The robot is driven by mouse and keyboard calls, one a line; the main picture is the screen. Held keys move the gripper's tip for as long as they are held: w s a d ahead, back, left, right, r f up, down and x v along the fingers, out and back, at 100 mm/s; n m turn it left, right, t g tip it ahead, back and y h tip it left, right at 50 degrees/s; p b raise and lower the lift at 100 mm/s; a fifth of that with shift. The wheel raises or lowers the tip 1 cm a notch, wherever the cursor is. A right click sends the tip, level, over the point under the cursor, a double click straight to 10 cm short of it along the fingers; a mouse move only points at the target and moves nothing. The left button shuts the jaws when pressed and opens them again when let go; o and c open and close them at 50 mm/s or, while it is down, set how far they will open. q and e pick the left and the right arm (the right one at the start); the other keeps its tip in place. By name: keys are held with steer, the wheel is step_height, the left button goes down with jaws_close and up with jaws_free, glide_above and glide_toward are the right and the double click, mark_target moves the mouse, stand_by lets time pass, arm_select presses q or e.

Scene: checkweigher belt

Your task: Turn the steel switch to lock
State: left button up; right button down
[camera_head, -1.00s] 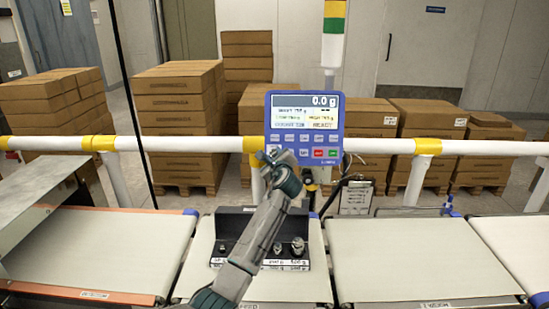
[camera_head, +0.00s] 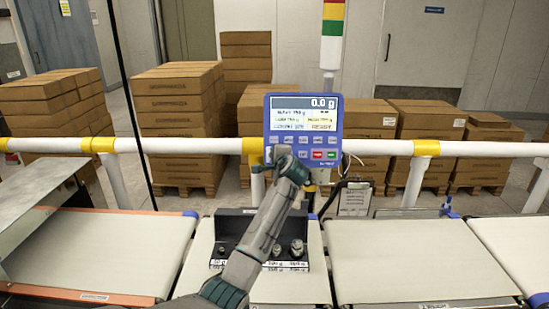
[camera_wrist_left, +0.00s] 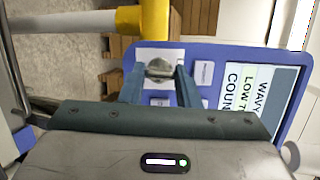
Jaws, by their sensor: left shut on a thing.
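The blue control panel (camera_head: 331,108) stands on a post behind the belts, its screen reading 0.0 g. In the left wrist view the round steel switch (camera_wrist_left: 160,69) sits on a pale plate at the panel's (camera_wrist_left: 207,53) corner. My left gripper (camera_wrist_left: 160,75) has its two fingers around the switch, shut on it. In the head view my left gripper (camera_head: 278,156) is at the panel's lower left corner and hides the switch there. The switch's exact pointing direction and any lock marking are too small to tell. My right gripper is not in view.
A black tray with several metal weights (camera_head: 297,248) sits on the middle belt (camera_head: 290,287), below my left arm. A white rail (camera_head: 200,145) with yellow joints (camera_head: 98,145) runs across behind the belts. Stacked cartons (camera_head: 175,110) stand beyond it.

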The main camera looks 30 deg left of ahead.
arm_select(q)
steer(key=shift+f+n, duration=0.1)
steer(key=shift+n, duration=0.2)
stand_by(0.4)
steer(key=o, duration=0.7)
steer(key=shift+s+d, duration=0.1)
steer(key=b+v, duration=0.2)
steer(key=v, duration=0.8)
steer(key=shift+s+d+r+b, duration=0.2)
steer(key=shift+b, duration=0.15)
